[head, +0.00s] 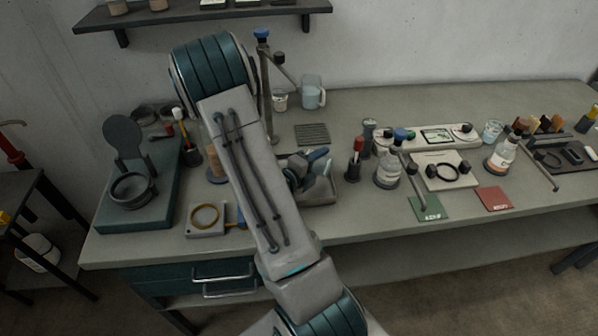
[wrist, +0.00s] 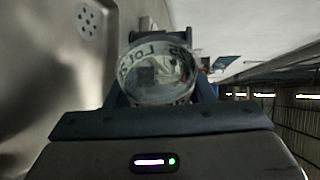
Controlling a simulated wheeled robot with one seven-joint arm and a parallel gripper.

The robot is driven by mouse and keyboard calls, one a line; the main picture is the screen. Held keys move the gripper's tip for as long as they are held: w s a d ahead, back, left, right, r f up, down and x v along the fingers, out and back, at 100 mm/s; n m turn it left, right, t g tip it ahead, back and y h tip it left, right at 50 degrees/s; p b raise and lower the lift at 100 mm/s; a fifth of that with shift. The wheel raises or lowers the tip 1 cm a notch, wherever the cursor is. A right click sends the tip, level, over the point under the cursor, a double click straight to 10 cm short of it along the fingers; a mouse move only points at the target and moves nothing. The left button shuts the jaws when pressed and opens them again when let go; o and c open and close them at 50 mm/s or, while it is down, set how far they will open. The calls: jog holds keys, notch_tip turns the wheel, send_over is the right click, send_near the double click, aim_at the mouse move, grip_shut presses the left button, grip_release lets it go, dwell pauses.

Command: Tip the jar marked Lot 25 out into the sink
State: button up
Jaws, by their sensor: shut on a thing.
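In the wrist view my gripper (wrist: 160,62) is shut on a clear glass jar (wrist: 158,78). The jar's lettering is partly readable as a Lot mark, and its round end faces the camera. A grey metal basin, the sink (wrist: 30,75), lies at the left of the wrist view, with a round perforated drain (wrist: 87,22). In the head view the sink (head: 322,195) shows just right of my arm, with my blue gripper (head: 316,158) over it. My arm hides part of both. I cannot clearly make out the jar there or tell its tilt.
Left of my arm are a dark stand (head: 130,187) and a framed ring (head: 205,217). Right of the sink are a red-topped bottle (head: 355,160), a flask (head: 387,172), and green (head: 430,208) and red (head: 494,199) mats. A clear jug (head: 313,95) stands behind.

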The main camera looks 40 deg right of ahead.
jog(key=shift+r+n+p, duration=0.15)
jog(key=shift+n+p, duration=0.15)
jog(key=shift+p, duration=0.1)
dwell(0.3)
